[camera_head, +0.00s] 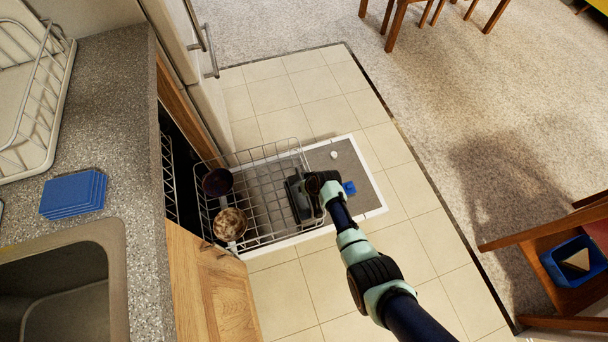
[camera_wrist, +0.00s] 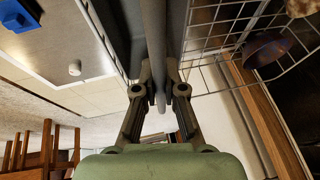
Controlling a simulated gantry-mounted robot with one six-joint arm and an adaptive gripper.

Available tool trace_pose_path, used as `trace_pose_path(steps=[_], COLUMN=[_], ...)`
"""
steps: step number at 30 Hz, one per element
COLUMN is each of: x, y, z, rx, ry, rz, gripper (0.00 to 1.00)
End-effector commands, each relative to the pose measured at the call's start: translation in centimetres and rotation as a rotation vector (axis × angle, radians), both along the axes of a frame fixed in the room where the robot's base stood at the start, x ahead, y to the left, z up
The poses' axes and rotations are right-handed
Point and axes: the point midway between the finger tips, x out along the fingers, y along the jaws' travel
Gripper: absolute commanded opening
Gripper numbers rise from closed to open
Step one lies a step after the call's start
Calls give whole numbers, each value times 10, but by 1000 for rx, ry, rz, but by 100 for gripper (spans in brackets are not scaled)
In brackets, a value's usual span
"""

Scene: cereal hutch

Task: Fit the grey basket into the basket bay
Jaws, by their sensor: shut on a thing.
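The grey basket (camera_head: 297,201) is at the front right part of the pulled-out wire rack (camera_head: 262,168). It also shows in the wrist view (camera_wrist: 204,22), with a long grey handle (camera_wrist: 155,40) running up its middle. My gripper (camera_head: 317,186) is over the basket's right side. In the wrist view its fingers (camera_wrist: 160,92) are closed on the handle. The basket bay is not clearly distinguishable; I cannot tell whether the basket touches the rack or is seated in it.
A dark bowl (camera_head: 217,181) and a brown patterned bowl (camera_head: 229,224) sit at the rack's left. Below the rack lies a lowered grey panel with a white border (camera_head: 352,160), bearing a blue item (camera_head: 349,188) and a small white knob (camera_head: 334,154). The stone counter (camera_head: 120,130) borders the left.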

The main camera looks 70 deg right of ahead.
Motion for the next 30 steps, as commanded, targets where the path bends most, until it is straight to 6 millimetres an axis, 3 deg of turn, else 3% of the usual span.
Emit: trace_pose_path(steps=[16, 17, 21, 30], x=[0, 0, 0, 0], y=[0, 0, 0, 0], z=[-3, -3, -3, -3], rx=[-1, -1, -1, 0], ry=[-1, -1, -1, 0], rz=[0, 0, 0, 0], gripper=[0, 14, 37, 38])
